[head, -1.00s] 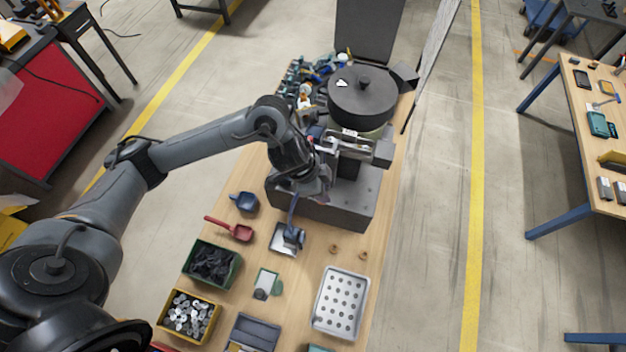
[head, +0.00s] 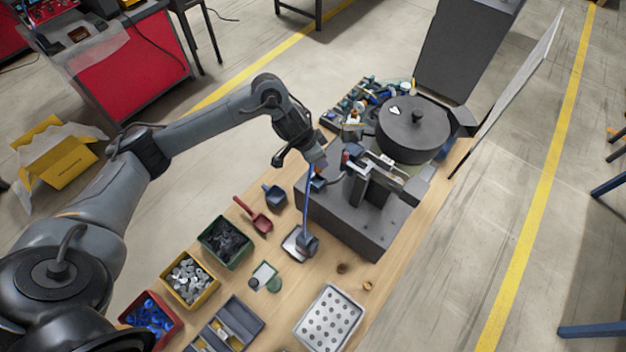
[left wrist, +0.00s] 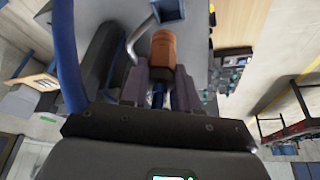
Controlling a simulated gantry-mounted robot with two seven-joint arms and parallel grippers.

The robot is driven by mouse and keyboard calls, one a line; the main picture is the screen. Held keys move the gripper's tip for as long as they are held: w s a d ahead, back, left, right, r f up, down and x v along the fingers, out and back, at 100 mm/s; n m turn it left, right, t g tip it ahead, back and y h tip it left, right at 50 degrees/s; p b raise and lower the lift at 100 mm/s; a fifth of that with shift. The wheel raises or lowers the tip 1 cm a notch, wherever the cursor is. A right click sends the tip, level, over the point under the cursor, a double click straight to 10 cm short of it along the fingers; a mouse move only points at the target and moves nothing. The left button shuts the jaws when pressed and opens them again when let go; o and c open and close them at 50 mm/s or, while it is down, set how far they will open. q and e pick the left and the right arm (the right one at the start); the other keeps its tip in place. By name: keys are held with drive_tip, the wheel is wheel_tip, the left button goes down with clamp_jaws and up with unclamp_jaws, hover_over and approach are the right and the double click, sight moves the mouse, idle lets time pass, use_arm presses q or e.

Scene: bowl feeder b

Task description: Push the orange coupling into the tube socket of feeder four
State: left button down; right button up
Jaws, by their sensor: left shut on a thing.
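The orange coupling (left wrist: 163,48) stands upright in the left wrist view, between the two dark fingers of my left gripper (left wrist: 160,80), which is shut on it. In the head view my left gripper (head: 319,170) is beside the left side of the feeder (head: 350,215), below its round bowl (head: 413,125). A blue tube (head: 307,205) hangs from near the gripper to a small blue-grey block (head: 307,243) on the bench; it also curves along the left in the left wrist view (left wrist: 68,50). I cannot make out the tube socket. My right gripper is out of view.
Bins of black (head: 222,262), grey (head: 163,277) and blue parts (head: 130,302) stand along the bench's left side. A perforated white tray (head: 308,338) lies in front.

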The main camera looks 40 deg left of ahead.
sight(315, 171)
use_arm(q)
drive_tip(key=f, duration=0.4)
drive_tip(key=shift+a, duration=0.2)
drive_tip(key=shift+f, duration=2.3)
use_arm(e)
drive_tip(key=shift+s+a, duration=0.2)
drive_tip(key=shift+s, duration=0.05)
use_arm(q)
drive_tip(key=shift+f, duration=0.1)
drive_tip(key=c, duration=0.8)
unclamp_jaws()
drive_tip(key=shift+c, duration=0.2)
